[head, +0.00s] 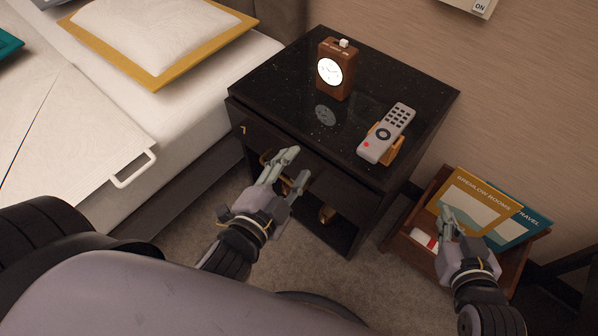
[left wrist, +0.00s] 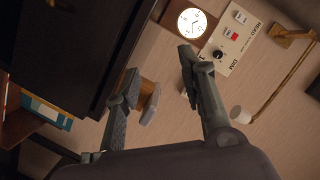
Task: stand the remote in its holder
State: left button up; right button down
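The grey remote (head: 388,132) is on the dark nightstand (head: 280,105), face up to the head camera, with its red button end toward the front. The brown holder (head: 397,151) shows beside and under it. The remote looks raised across the holder rather than upright; whether it sits in a slot I cannot tell. In the left wrist view the remote (left wrist: 152,106) and holder (left wrist: 145,91) show past the fingertips. My left gripper (head: 296,169) is open and empty in front of the nightstand, apart from the remote. My right gripper (head: 447,225) is by the brochure box; its finger gap is unclear.
A brown clock (head: 337,70) stands at the nightstand's back left. A box (head: 513,275) with brochures (head: 474,206) is on the floor at right. The bed (head: 200,110) is at left. The left wrist view shows a wall panel (left wrist: 238,40) and a lamp (left wrist: 242,115).

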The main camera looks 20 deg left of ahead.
pick_arm(q)
jog(key=f+n+g, duration=0.1)
jog(key=n, duration=0.1)
jog(key=w+f+n+g, duration=0.1)
jog(key=n, duration=0.2)
jog(key=w+a+f+n+g+h, duration=0.1)
jog(key=n, duration=0.2)
jog(key=shift+w+f+g, duration=0.15)
jog(key=shift+f+g, duration=0.2)
jog(key=shift+g, duration=0.05)
